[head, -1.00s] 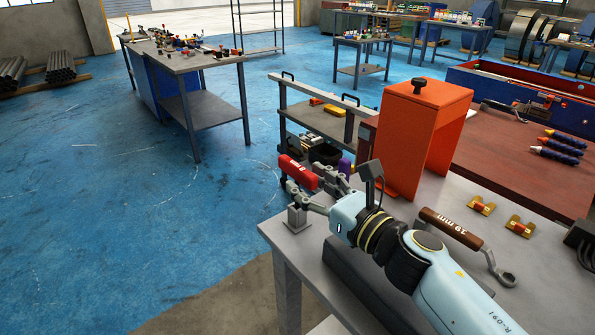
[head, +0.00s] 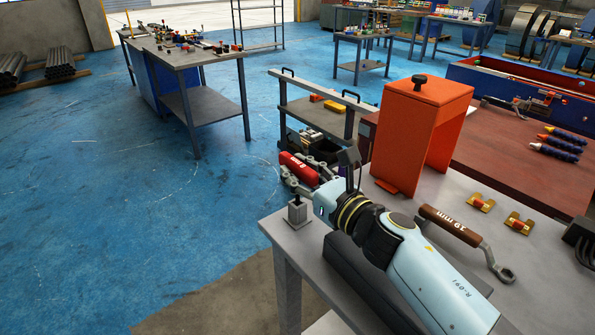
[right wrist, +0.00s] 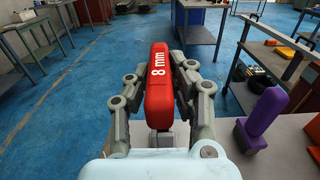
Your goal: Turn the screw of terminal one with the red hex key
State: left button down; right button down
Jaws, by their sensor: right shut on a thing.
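My right gripper (head: 309,178) is shut on the red hex key (head: 299,168), above the near-left corner of the grey table. In the right wrist view, the red handle (right wrist: 160,82) reads "8 mm" and lies between the two grey fingers (right wrist: 159,86). The key's lower end is not clear. A small grey block (head: 298,213) stands on the table just below the gripper. I cannot make out which thing is terminal one. My left gripper is not in view.
A purple-handled tool (right wrist: 264,108) stands right of the gripper in the right wrist view. An orange cover (head: 413,130) with a black knob stands behind my arm. A brown-handled 19 mm wrench (head: 449,227) and two brass pieces (head: 481,203) (head: 518,224) lie right of it.

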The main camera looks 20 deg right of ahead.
jog(key=shift+r, duration=0.1)
jog(key=shift+r+p, duration=0.5)
jog(key=shift+p, duration=0.05)
notch_tip(320, 180, up, 4)
jog(key=p, duration=0.3)
jog(key=shift+f, duration=0.25)
jog(key=s+d+r+p, duration=0.3)
jog(key=s+d+r, duration=0.3)
jog(key=s, duration=0.3)
jog(key=shift+d+r+p, duration=0.2)
jog(key=shift+d+p, duration=0.1)
jog(key=shift+d, duration=0.3)
jog(key=c, duration=1.8)
grip_release()
grip_shut()
